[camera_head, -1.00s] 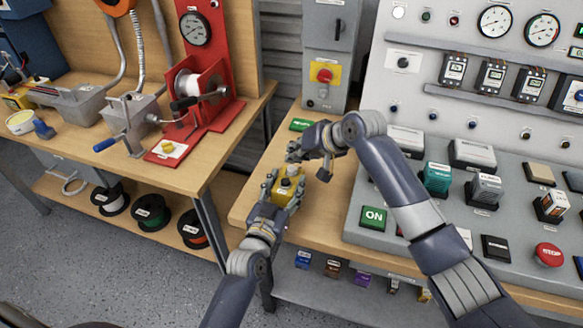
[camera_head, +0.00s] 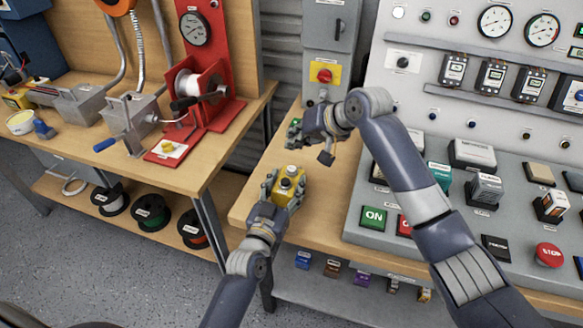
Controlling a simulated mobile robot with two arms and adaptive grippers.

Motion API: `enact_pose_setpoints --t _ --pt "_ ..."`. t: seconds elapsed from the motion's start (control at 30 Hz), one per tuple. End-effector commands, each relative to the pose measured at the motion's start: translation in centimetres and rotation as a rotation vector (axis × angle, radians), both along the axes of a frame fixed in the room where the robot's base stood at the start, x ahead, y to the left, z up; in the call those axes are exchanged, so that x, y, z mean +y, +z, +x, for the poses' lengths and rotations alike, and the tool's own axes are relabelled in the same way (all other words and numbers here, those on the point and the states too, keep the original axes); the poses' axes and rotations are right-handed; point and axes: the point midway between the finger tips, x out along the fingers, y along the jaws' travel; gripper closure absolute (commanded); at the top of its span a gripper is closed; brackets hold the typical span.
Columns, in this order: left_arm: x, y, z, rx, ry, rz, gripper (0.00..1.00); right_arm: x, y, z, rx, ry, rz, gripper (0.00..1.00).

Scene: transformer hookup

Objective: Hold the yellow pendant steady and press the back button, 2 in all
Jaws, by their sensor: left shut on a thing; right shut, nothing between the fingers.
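The yellow pendant (camera_head: 287,187) stands on the wooden bench near its left front corner. Light buttons show on its top face. My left gripper (camera_head: 283,186) is shut on the pendant, with its fingers on either side. My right gripper (camera_head: 296,136) is shut and empty. It is above and behind the pendant, apart from it, in front of the grey switch box. I cannot tell which button is the back one from its marking.
A grey switch box (camera_head: 340,38) with a red knob stands behind. The sloped control panel (camera_head: 440,215) with a green ON button (camera_head: 373,217) is to the right. Bare bench top (camera_head: 325,220) lies between. A second bench (camera_head: 195,165) with a red spool stand is at left.

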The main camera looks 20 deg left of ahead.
Motion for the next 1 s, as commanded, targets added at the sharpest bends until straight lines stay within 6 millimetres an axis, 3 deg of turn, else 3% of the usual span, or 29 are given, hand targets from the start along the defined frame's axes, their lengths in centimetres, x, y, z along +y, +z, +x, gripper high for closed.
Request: enact_pose_setpoints --t 0.17,0.2,0.3,0.73,1.0 --pt "0.0 0.0 0.0 0.0 0.0 0.0 0.81 0.0 0.0 0.0 0.0 0.0 0.0 1.0" --pt "0.0 0.0 0.0 0.0 0.0 0.0 0.44 0.0 0.0 0.0 0.0 0.0 0.0 1.0" --pt "0.0 0.0 0.0 0.0 0.0 0.0 0.26 0.0 0.0 0.0 0.0 0.0 0.0 1.0" --pt "0.0 0.0 -0.5 0.001 0.0 0.0 0.26 0.0 0.0 0.0 0.0 0.0 0.0 1.0" --pt "0.3 -0.2 -5.2 0.003 0.0 0.002 0.26 0.0 0.0 0.0 0.0 0.0 0.0 1.0"
